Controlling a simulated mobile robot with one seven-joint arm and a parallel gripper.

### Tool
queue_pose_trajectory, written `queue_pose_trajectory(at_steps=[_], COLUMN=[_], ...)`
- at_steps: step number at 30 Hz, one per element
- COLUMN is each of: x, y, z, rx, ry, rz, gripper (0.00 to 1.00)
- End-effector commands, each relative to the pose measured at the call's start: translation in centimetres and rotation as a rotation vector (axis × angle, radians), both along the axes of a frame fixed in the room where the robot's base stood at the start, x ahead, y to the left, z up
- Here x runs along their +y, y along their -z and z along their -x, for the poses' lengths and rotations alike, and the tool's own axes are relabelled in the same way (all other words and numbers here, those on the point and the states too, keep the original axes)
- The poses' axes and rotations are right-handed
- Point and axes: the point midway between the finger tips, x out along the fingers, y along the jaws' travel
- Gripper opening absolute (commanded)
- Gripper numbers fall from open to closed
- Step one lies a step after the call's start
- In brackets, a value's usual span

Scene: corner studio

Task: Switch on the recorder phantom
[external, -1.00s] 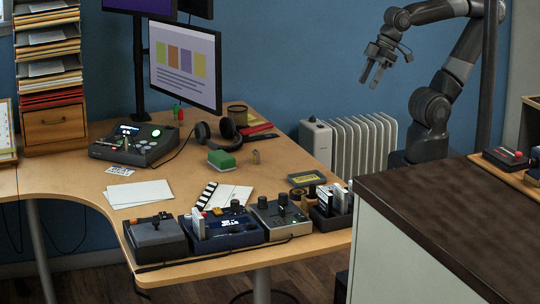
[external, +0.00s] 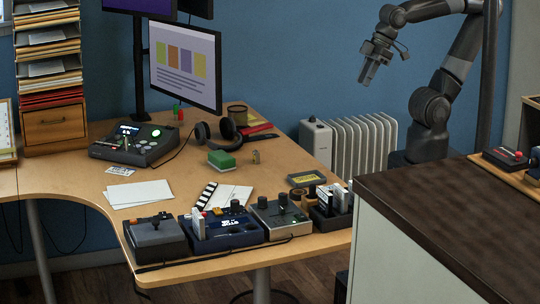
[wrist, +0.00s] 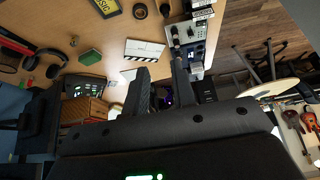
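My gripper (external: 367,78) hangs in the air at the upper right, in front of the blue wall and well away from the desk devices. In the wrist view its two fingers (wrist: 160,66) stand apart with nothing between them. Along the desk's front edge stand a dark grey joystick box (external: 156,237), a blue device with a small screen (external: 225,243), also in the wrist view (wrist: 190,50), and a grey box with knobs and a green light (external: 275,228). A larger console with a lit screen (external: 134,153) stands farther back. I cannot tell which is the recorder; no phantom switch is readable.
The desk (external: 170,205) also bears a green box (external: 222,160), headphones (external: 228,131), papers (external: 140,194) and a clapperboard (external: 206,196). A dark-topped counter (external: 440,215) fills the right foreground. A white radiator (external: 362,145) stands behind the desk.

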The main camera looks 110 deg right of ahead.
Motion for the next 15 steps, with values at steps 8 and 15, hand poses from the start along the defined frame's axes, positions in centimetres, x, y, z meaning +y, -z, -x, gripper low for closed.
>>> queue_pose_trajectory(at_steps=[8,15], x=[0.1,0.3], y=[-1.7,-2.1], z=[-6.3,-12.3], rx=[0.031,0.057], ry=[0.002,0.006], rz=[0.004,0.008], gripper=[0.01,0.00])
